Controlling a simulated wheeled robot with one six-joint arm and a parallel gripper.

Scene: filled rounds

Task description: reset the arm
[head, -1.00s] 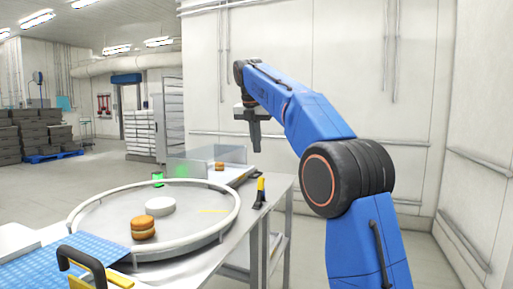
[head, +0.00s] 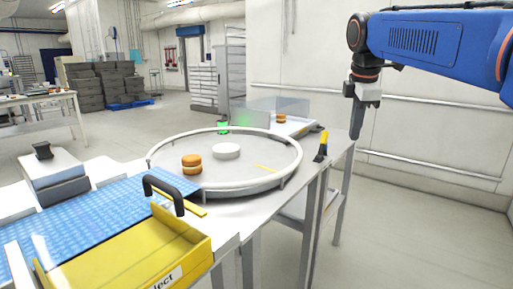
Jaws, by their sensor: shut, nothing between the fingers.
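My blue arm reaches in from the upper right in the head view. My gripper (head: 356,124) hangs at its end, pointing down, with its dark fingers shut and empty. It is to the right of the table (head: 335,150), in front of the pale wall, and touches nothing that I can see.
A round rimmed turntable (head: 290,170) holds a filled round (head: 192,164) and a white disc (head: 227,151). Another round (head: 281,118) lies by a clear guard (head: 287,105). A yellow-black handled tool (head: 321,146) stands at the right edge. A blue belt (head: 90,225) and yellow bin (head: 130,262) are front left.

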